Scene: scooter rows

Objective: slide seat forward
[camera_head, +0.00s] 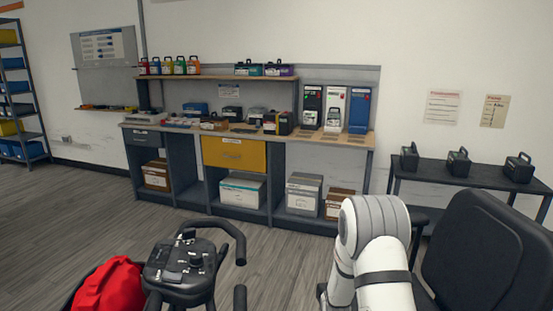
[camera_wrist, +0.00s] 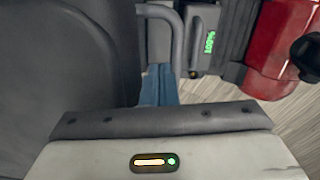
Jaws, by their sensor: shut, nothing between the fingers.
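The scooter's black seat (camera_head: 487,255) stands at the lower right of the head view, its backrest upright. In the wrist view a large dark grey seat surface (camera_wrist: 50,60) fills the left side. A bent grey bar (camera_wrist: 178,35) runs down beside it. My gripper (camera_wrist: 160,72) is shut and empty, its bluish fingers close together by the lower end of this bar. I cannot tell whether they touch it. In the head view my white arm hides the space left of the seat, and my gripper is out of sight.
The scooter's handlebar console (camera_head: 187,264) and a red bag (camera_head: 108,287) are at the lower left. A red body panel (camera_wrist: 280,50) and green lettering (camera_wrist: 209,42) show in the wrist view. A workbench (camera_head: 235,152) and a dark side table (camera_head: 470,174) stand behind.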

